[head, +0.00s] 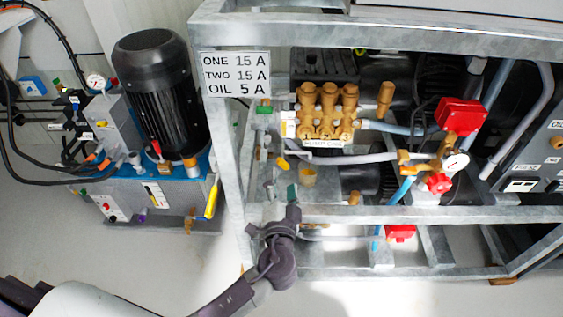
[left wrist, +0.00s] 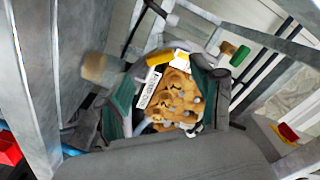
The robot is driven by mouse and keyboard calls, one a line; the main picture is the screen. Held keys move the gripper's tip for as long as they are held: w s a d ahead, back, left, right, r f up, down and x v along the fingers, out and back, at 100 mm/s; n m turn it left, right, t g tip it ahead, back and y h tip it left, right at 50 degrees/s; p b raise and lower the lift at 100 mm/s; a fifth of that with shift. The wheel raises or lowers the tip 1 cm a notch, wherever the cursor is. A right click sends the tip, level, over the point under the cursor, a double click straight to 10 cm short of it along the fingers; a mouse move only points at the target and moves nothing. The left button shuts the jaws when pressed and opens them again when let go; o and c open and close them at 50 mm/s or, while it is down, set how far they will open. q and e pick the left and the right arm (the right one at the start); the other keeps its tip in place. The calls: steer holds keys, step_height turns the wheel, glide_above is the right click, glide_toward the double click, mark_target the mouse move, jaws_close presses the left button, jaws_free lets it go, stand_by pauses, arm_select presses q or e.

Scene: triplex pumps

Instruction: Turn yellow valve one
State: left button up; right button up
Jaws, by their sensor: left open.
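A small yellow valve handle (head: 282,162) sits on the pump frame, left of and below the brass pump head (head: 326,112). A yellow handle (left wrist: 167,57) also shows in the left wrist view, by the white pump label, ahead of my fingers. No number is readable on it. My left gripper (head: 291,198) is below the handle in the head view, in front of the frame and apart from the handle in the picture. In the left wrist view its two teal-padded fingers (left wrist: 160,82) are spread, with the brass pump head (left wrist: 176,100) behind the gap. My right gripper is not in view.
Galvanised frame bars (head: 400,214) cross above and below the pump. A green handle (head: 264,108), red-covered parts (head: 460,116) and a gauge (head: 457,162) sit nearby. A blue unit with a black motor (head: 160,95) stands left, with another yellow handle (head: 212,199). Floor between is clear.

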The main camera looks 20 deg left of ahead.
mark_target(283, 166)
arm_select(q)
steer(key=x, duration=0.6)
steer(key=shift+w+a, duration=0.15)
steer(key=shift+w, duration=0.35)
steer(key=c, duration=1.2)
steer(key=shift+o, duration=0.2)
steer(key=shift+f, duration=0.1)
